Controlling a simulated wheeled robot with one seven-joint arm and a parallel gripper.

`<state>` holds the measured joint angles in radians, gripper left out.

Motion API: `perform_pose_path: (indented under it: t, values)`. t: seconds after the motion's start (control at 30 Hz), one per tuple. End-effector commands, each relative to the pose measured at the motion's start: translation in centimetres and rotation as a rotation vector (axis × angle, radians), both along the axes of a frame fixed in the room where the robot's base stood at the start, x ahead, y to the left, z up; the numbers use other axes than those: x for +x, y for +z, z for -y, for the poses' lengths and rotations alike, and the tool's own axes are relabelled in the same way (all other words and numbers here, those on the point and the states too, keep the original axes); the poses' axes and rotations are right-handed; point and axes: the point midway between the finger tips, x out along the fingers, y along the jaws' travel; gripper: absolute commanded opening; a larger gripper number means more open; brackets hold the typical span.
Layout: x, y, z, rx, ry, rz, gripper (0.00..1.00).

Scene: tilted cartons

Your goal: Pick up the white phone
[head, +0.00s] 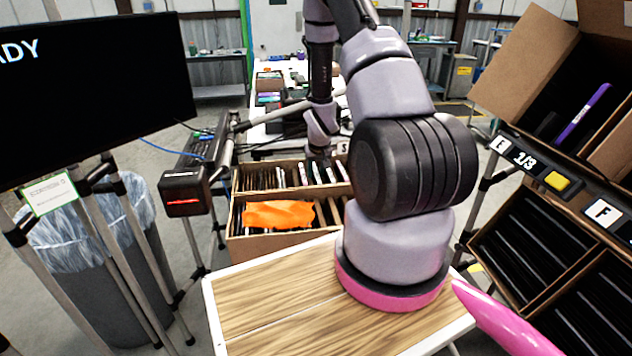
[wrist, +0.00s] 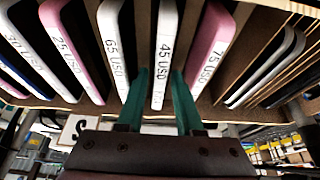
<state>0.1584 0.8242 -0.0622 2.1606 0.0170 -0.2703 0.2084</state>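In the wrist view, a white phone marked 45 USD (wrist: 165,55) stands on edge in a cardboard carton, between the two teal fingers of my gripper (wrist: 162,75). The fingers are apart, one on each side of its near end, with a narrow gap visible on the left. Contact on the right is unclear. Another white phone marked 65 USD (wrist: 113,45) stands just left of the left finger. In the head view my gripper (head: 320,158) is low over the rear carton (head: 247,170); its fingertips are too small to make out there.
Pink phones marked 25 USD (wrist: 72,50) and 75 USD (wrist: 208,50) flank the white ones. An orange cloth (head: 279,214) lies on the front carton (head: 262,248). A monitor (head: 90,95) stands left; tilted cartons (head: 530,60) stand right.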

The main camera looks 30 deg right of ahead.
Motion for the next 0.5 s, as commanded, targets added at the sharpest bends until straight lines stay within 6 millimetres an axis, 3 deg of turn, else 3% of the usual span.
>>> perform_pose_path:
  t: [0.03,0.07,0.5]
  values:
    - [0.00,0.01,0.00,0.000,0.000,0.000,0.12]
    - [0.00,0.01,0.00,0.000,0.000,0.000,0.00]
    - [0.06,0.51,0.01,-0.001,0.000,0.002,0.00]
